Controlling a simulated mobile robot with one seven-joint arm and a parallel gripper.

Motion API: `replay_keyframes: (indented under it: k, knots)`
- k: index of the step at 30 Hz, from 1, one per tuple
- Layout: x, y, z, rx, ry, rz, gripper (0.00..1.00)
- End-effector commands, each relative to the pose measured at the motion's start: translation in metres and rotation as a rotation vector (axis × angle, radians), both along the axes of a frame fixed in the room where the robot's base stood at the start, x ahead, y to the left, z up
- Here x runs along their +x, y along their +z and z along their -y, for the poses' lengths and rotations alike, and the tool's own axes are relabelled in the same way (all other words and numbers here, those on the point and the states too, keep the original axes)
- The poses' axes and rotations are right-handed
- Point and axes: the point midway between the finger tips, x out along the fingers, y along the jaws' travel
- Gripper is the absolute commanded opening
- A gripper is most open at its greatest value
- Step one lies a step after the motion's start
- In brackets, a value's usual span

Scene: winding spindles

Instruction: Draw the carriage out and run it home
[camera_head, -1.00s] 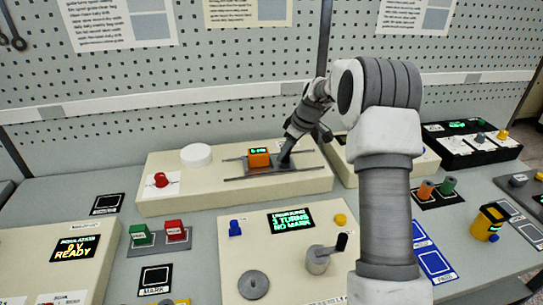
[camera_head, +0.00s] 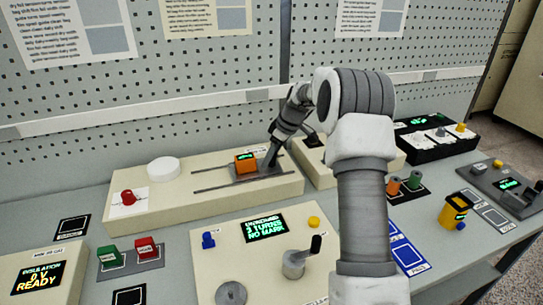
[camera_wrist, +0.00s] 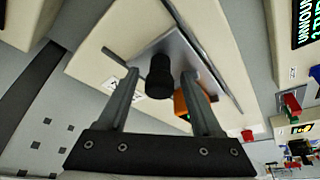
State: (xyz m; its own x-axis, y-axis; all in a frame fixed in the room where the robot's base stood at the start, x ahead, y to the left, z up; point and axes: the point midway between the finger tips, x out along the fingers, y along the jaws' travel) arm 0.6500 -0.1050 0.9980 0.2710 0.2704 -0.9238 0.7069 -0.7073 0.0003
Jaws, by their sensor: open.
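The carriage is a grey plate (camera_head: 257,171) with an orange block (camera_head: 245,163), seated on two thin rails on the long cream box. It is near the right end of the rails. In the wrist view the plate (camera_wrist: 192,52) shows with a dark round knob (camera_wrist: 159,76) standing from it, and the orange block (camera_wrist: 181,104) lies partly behind a finger. My gripper (camera_wrist: 160,78) is open, with one finger on each side of the knob. Contact with the knob cannot be told. In the head view my gripper (camera_head: 270,157) is down at the carriage's right part.
The same box (camera_head: 210,203) bears a red knob (camera_head: 128,197) and a white disc (camera_head: 163,169). In front, a panel has a lit display (camera_head: 265,227) and a crank (camera_head: 295,263). A yellow device (camera_head: 453,210) stands right. My arm crosses the middle right.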

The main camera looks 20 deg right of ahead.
Motion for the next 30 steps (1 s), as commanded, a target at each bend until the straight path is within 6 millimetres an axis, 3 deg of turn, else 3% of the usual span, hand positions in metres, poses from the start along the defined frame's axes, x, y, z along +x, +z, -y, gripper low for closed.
replay_keyframes:
  k: [8,21,30]
  knots:
    - [-0.005,0.019,0.006,-0.001,-0.001,0.003,0.66]
    - [-0.033,0.117,0.034,-0.001,-0.002,0.004,0.66]
    - [-0.046,0.156,0.046,0.0,0.0,0.001,0.66]
